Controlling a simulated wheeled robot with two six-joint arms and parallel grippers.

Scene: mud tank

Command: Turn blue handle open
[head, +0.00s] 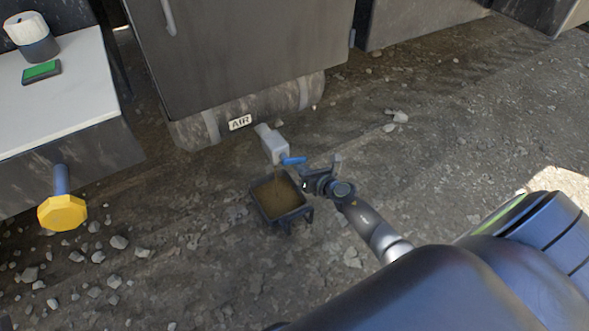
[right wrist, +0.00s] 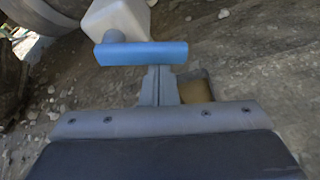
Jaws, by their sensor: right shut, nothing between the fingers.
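The blue handle (head: 292,160) sits on the pale grey valve (head: 273,143) at the low tank's front. In the right wrist view the blue handle (right wrist: 140,54) runs crosswise beside the pale valve body (right wrist: 117,20). My right gripper (head: 304,174) is shut and empty, just right of and below the handle. In the right wrist view its closed fingers (right wrist: 158,84) point at the handle's right half, and their tips meet its lower edge in the picture. I cannot tell whether they touch it. My left gripper is not in view.
A dark tray (head: 261,209) of brown liquid stands below the valve, close to my right gripper. The tank (head: 200,130) bears an AIR label. A yellow knob (head: 62,212) sticks out at left under a white-topped counter (head: 60,100). Stones lie on the muddy ground.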

